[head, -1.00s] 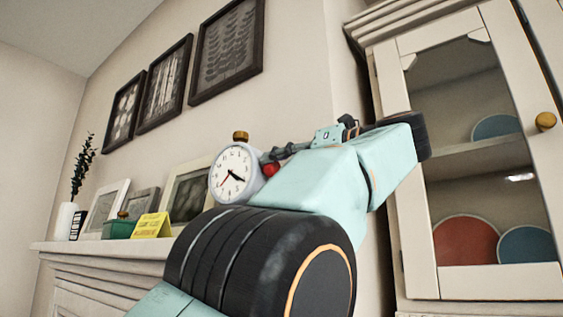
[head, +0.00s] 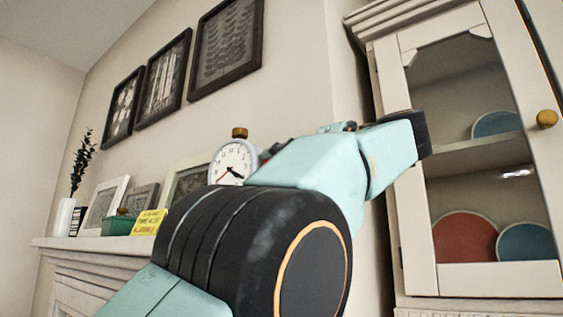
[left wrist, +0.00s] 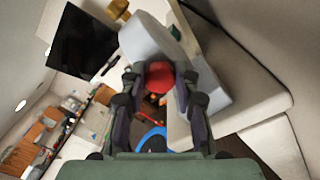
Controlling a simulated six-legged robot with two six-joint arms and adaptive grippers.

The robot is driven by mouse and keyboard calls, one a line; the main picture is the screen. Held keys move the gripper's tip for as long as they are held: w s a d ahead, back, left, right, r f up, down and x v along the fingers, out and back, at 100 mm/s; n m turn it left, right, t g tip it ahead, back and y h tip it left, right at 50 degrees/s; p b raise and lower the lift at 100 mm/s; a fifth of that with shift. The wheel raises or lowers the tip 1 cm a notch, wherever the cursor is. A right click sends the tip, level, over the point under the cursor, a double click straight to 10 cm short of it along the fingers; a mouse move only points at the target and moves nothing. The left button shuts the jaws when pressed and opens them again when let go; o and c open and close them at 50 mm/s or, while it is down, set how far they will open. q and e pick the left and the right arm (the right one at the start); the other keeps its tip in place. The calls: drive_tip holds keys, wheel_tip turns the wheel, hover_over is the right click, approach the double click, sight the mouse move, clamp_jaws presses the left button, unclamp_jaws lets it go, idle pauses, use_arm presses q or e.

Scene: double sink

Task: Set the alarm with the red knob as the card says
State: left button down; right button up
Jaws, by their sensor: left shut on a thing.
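The alarm clock (head: 231,161) stands on the mantel in the head view, with a white dial, black and red hands and a brass top knob (head: 239,132). Its lower part is hidden behind my arm. In the left wrist view the clock's grey body (left wrist: 155,45) fills the upper middle. The red knob (left wrist: 158,76) sits between the fingers of my left gripper (left wrist: 160,82), which is shut on it. In the head view the arm hides the red knob and the fingers. The yellow card (head: 149,221) stands left of the clock; its writing is too small to read surely. My right gripper is not seen.
The mantel (head: 95,243) also holds a green box (head: 118,225), a white vase (head: 64,217) and several leaning frames. A glass-fronted cabinet (head: 455,280) with plates stands at the right, close to my arm.

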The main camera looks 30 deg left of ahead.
use_arm(q)
drive_tip(key=c, duration=1)
unclamp_jaws()
drive_tip(key=shift+a+f, duration=0.1)
drive_tip(key=shift+a, duration=0.05)
drive_tip(key=shift+n, duration=0.3)
